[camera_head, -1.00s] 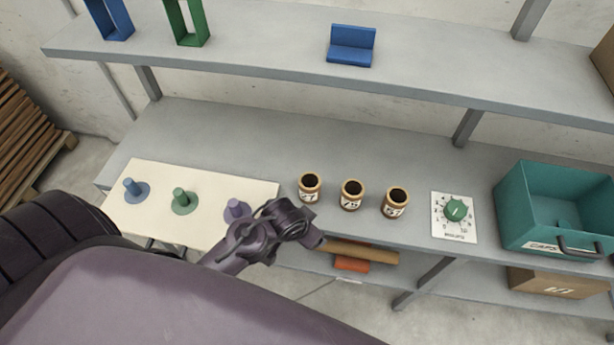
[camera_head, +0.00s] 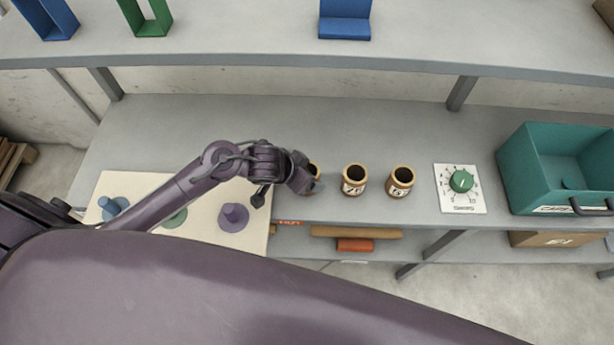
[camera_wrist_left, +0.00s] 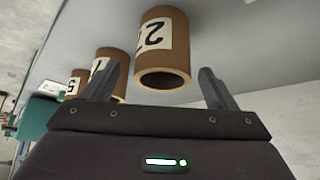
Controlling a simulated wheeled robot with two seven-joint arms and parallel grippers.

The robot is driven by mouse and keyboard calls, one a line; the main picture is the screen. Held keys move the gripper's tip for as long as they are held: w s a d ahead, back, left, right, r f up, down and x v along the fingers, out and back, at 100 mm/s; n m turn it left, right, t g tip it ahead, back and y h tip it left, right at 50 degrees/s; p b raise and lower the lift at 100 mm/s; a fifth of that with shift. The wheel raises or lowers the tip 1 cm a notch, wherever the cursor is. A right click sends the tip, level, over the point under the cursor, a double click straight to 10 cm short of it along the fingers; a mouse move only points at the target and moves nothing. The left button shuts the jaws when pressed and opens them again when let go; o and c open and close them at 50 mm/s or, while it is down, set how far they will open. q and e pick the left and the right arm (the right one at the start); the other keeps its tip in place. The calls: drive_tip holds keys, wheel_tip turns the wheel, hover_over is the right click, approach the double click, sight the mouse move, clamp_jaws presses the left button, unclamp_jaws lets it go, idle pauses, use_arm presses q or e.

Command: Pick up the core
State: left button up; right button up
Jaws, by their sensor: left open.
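Three brown cardboard cores with white number labels stand upright in a row on the middle shelf. In the head view the leftmost core (camera_head: 314,169) is mostly hidden behind my left gripper (camera_head: 308,182); the middle core (camera_head: 354,180) and the right core (camera_head: 400,182) are in plain sight. In the left wrist view my left gripper (camera_wrist_left: 160,92) is open, with its two fingers either side of the nearest core (camera_wrist_left: 163,50). That core lies just beyond the fingertips, and no grip on it shows. The other cores stand behind the left finger in that view. My right gripper is not in view.
A cream board (camera_head: 228,225) with blue, green and purple pegs lies to the left of the cores. A dial panel (camera_head: 460,189) and a teal bin (camera_head: 533,185) stand to the right. The upper shelf (camera_head: 240,48) overhangs the back. The shelf behind the cores is clear.

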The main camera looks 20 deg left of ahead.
sight(315, 175)
use_arm(q)
drive_tip(key=x, duration=0.3)
drive_tip(key=shift+w+f, duration=0.25)
drive_tip(key=shift+w, duration=0.1)
drive_tip(key=shift+w+f, duration=0.1)
drive_tip(key=shift+f, duration=0.05)
drive_tip(key=shift+c, duration=0.6)
drive_tip(key=c, duration=0.7)
drive_tip(key=shift+c, duration=1.3)
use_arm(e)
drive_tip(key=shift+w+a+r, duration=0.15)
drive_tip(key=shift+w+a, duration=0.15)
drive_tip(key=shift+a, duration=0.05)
